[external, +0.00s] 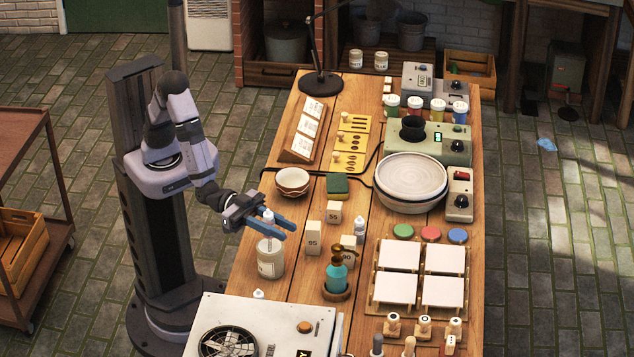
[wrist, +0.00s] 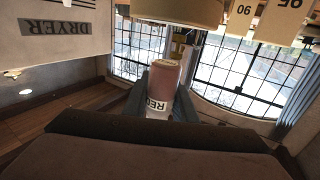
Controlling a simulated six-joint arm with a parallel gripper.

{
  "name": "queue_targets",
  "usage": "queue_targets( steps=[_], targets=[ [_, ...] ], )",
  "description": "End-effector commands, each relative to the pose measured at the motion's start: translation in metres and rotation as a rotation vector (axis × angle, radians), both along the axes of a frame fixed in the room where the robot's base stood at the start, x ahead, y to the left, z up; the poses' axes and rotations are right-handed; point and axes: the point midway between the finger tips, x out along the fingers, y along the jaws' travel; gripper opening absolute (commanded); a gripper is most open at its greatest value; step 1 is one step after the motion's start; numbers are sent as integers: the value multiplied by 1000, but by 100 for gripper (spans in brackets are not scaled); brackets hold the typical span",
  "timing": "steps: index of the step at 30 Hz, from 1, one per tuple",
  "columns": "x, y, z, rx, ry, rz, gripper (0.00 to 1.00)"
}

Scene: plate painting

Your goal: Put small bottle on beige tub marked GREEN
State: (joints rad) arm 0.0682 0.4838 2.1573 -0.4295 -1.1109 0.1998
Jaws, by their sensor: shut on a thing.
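My gripper (external: 288,231) is shut on a small bottle (external: 268,216) with a white tip, held above the bench's left edge. In the wrist view the small bottle (wrist: 165,85) is pinkish with a white label starting "RE", between the two fingers (wrist: 163,98). A beige tub (external: 270,260) stands on the bench just below my gripper; its label is too small to read. A beige round body (wrist: 178,10) shows at the top of the wrist view, apart from the bottle. I cannot read GREEN on any tub.
A dryer box (external: 240,330) stands at the front left. Bowls (external: 293,180) and a sponge (external: 337,186) lie behind. White tiles (external: 399,256) fill the right.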

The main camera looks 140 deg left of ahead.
Motion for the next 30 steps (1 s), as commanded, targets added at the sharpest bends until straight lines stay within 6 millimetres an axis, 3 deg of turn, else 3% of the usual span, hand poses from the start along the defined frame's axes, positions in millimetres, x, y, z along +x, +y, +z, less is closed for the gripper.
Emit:
queue_targets(
  steps=[7,22,23,24,30],
  targets=[
    [0,0,-29,0,3,0,2],
    [0,0,-37,0,1,0,2],
    [0,0,-36,0,1,0,32],
    [0,0,-35,-1,2,0,41],
    [0,0,-35,-1,2,0,43]
  ],
)
